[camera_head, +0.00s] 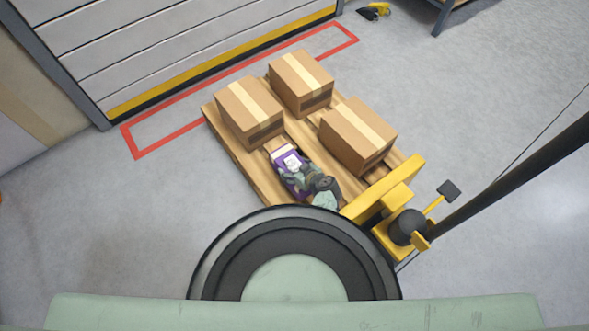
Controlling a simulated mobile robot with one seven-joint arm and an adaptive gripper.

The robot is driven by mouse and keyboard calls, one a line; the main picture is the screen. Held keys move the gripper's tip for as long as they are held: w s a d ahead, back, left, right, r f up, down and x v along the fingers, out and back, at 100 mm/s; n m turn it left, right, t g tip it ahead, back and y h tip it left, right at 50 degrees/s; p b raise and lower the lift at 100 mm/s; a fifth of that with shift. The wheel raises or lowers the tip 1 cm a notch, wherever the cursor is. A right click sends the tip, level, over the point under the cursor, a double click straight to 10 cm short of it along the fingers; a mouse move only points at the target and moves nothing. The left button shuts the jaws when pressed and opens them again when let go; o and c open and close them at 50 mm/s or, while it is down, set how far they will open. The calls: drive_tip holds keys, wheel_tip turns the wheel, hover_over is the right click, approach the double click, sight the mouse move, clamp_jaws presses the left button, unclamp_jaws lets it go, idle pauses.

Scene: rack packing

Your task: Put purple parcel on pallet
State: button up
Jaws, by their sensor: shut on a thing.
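The purple parcel (281,157) has a white label on top and shows in the head view at the front middle of the pallet. My gripper (292,168) is shut on it from above, and the gripper and wrist hide part of it. The wooden pallet (237,161) lies on the floor under the parcel. I cannot tell whether the parcel touches the pallet boards or is held just above them.
Several cardboard boxes stand on the pallet: one at left (249,104), one at the back (301,78) and one at right (358,130). A yellow pallet jack (400,197) stands at the pallet's right front. A red outline (150,151) marks the floor behind.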

drive_tip(key=shift+f, duration=0.7)
drive_tip(key=o, duration=1.6)
drive_tip(key=shift+o, duration=0.2)
